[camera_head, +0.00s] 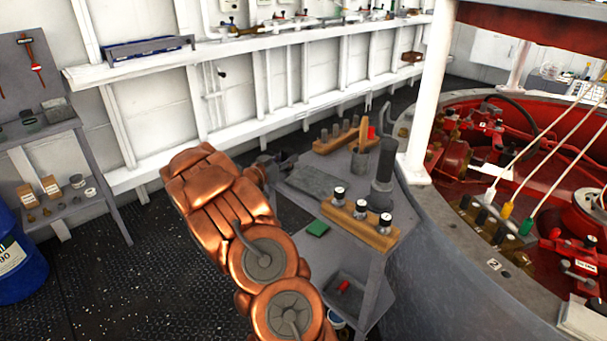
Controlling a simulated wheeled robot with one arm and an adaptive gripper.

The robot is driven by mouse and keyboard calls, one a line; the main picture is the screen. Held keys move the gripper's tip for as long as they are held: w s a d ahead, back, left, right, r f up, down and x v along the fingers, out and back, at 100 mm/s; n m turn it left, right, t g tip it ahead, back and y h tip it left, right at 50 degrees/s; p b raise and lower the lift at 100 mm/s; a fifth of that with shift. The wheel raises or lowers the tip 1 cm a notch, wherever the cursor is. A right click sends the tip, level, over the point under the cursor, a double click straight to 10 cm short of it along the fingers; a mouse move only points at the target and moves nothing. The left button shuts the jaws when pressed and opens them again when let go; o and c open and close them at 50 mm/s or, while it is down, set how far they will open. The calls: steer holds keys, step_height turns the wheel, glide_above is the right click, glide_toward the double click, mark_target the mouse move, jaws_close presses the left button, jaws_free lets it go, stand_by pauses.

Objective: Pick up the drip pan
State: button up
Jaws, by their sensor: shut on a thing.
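The drip pan (315,182) looks like a shallow, dark grey rectangular pan at the left end of the grey work table (345,262). My gripper (285,165) is at the pan's left end, shut on its edge. My copper-coloured arm hides part of the gripper, and the fingertips are small and dark. I cannot tell whether the pan touches the table or is slightly above it.

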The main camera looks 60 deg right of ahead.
jaws_close()
